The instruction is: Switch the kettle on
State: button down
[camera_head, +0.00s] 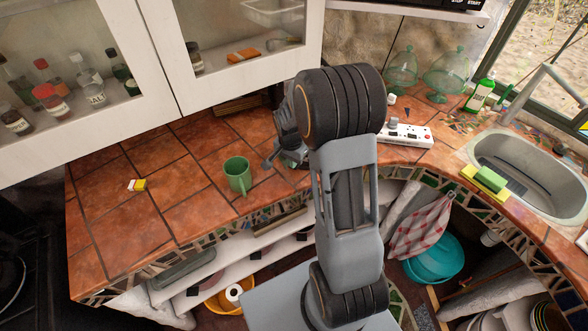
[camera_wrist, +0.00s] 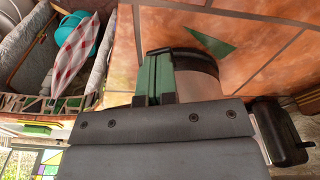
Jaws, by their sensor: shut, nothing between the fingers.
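The kettle is largely hidden by my arm in the head view. In the wrist view, its black curved edge and a strip of its silvery body (camera_wrist: 200,82) show beyond my gripper. A black handle-like part shows at the lower right of that view. My gripper (camera_wrist: 158,58) has its fingers together and empty, with the tips beside the kettle's black edge. I cannot tell whether they touch it. In the head view, my gripper (camera_head: 270,163) is low over the tiled counter, left of my arm. The kettle's switch cannot be made out.
A green mug (camera_head: 238,175) stands left of my gripper. A small yellow and white block (camera_head: 137,185) lies further left. Wall cabinets (camera_head: 150,60) hang above the left counter.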

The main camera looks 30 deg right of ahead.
jog(key=shift+f, duration=0.35)
jog(key=shift+f+b, duration=0.75)
jog(key=shift+b, duration=0.05)
jog(key=shift+s+a+r, duration=0.35)
jog(key=shift+s+a, duration=0.05)
jog(key=shift+a, duration=0.3)
jog(key=shift+s+a+r, duration=0.3)
jog(key=shift+s+a, duration=0.1)
jog(key=shift+a, duration=0.25)
notch_tip(320, 180, up, 14)
jog(key=a+b, duration=0.1)
jog(key=shift+s+f, duration=0.15)
jog(key=shift+s, duration=0.15)
